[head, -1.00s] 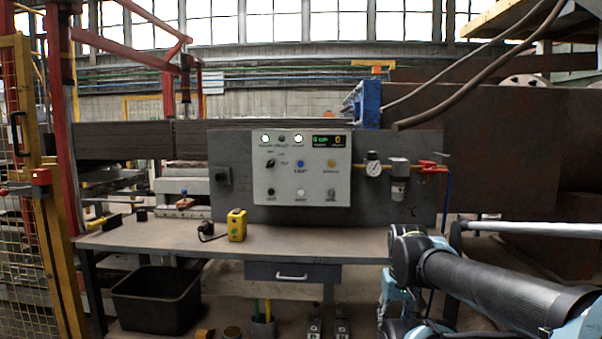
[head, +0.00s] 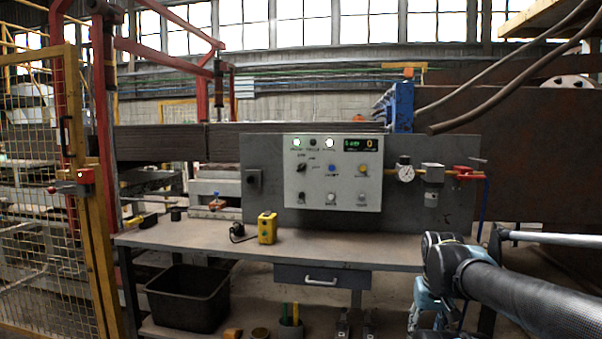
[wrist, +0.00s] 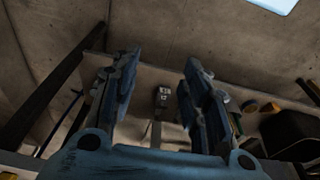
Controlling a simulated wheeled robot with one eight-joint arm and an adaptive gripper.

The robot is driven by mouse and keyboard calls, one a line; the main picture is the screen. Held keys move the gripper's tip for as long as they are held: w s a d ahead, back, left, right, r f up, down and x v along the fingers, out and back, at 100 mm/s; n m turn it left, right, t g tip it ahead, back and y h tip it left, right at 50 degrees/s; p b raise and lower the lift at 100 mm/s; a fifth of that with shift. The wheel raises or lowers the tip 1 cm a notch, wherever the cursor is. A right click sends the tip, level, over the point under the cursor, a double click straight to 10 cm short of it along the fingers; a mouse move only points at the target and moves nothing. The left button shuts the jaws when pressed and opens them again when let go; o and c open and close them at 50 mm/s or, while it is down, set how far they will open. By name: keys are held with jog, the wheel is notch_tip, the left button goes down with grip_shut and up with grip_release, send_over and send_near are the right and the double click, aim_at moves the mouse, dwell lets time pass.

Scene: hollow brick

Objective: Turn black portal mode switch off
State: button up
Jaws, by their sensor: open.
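The light grey control panel (head: 333,172) is mounted on the dark backboard above the workbench. A black rotary switch (head: 301,168) sits on its left side, with small labels around it that are too small to read. A second black knob (head: 301,196) is below it. I cannot read which position either points to. My gripper (wrist: 160,75) shows in the wrist view, open and empty, its two fingers apart. It is well away from the panel, which is not visible in the wrist view. In the head view my arm is at the lower right, apart from the switch.
The workbench (head: 215,236) has a yellow box (head: 267,228) on it. A gauge and valve (head: 405,170) are right of the panel. A black bin (head: 188,298) stands below. A yellow mesh fence (head: 40,215) is at left. Space before the panel is clear.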

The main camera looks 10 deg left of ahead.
jog(key=shift+o, duration=0.7)
jog(key=shift+s+r, duration=0.3)
jog(key=w+r+n+t+h, duration=0.2)
jog(key=w+r+t+h, duration=0.15)
jog(key=w+r, duration=0.7)
jog(key=n+t+y, duration=0.4)
jog(key=n+t, duration=0.3)
jog(key=t, duration=0.5)
send_near(301, 168)
jog(key=shift+h, duration=0.25)
jog(key=w, duration=0.8)
jog(key=shift+w+a+f, duration=0.15)
jog(key=shift+w+a, duration=0.05)
jog(key=shift+w, duration=0.15)
jog(key=shift+c, duration=0.3)
jog(key=c, duration=1)
